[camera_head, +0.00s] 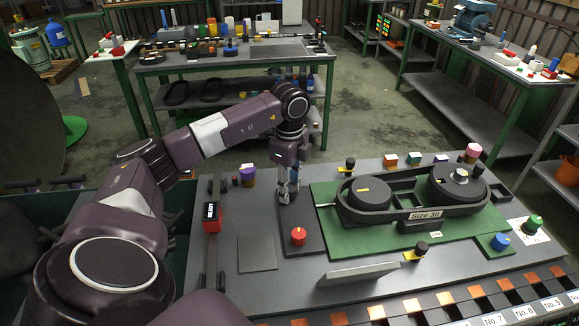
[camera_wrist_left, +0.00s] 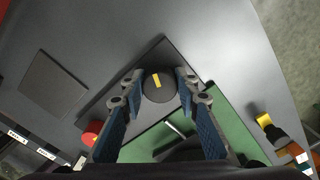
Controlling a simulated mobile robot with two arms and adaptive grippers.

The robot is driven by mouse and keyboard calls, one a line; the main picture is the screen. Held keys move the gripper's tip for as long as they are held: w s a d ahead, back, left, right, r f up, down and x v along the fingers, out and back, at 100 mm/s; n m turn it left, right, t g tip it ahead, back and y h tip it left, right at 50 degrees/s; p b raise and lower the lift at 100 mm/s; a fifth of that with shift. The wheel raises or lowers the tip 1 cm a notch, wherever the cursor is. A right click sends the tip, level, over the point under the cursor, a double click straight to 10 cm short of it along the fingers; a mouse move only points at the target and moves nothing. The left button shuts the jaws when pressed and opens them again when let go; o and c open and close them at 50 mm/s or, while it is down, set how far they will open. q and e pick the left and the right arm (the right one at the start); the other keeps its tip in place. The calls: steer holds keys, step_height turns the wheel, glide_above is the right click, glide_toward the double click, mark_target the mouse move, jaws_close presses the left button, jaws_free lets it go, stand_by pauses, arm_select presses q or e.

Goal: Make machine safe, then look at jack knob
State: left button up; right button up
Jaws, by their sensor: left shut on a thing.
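My left gripper (camera_head: 288,192) reaches down onto the dark plate (camera_head: 283,222) left of the green base. In the left wrist view its fingers (camera_wrist_left: 159,84) are on either side of a round black knob (camera_wrist_left: 157,94) with a yellow mark and are shut on it. In the head view the gripper mostly hides this knob. A red knob (camera_head: 298,236) stands on the same plate, nearer the front; it also shows in the left wrist view (camera_wrist_left: 90,135). No label shows which knob is the jack knob. My right gripper is not in view.
The machine labelled "Size 30" (camera_head: 425,214), with two black wheels, sits on the green base (camera_head: 340,222). Small black knobs with yellow bases stand behind (camera_head: 347,167) and in front (camera_head: 418,252). A purple pot (camera_head: 248,177) and a red box (camera_head: 212,216) stand at left.

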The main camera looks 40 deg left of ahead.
arm_select(q)
steer(key=shift+w+a+r+n, duration=0.1)
steer(key=shift+n, duration=1.5)
steer(key=o, duration=1.2)
steer(key=shift+c, duration=0.2)
step_height(320, 180, up, 12)
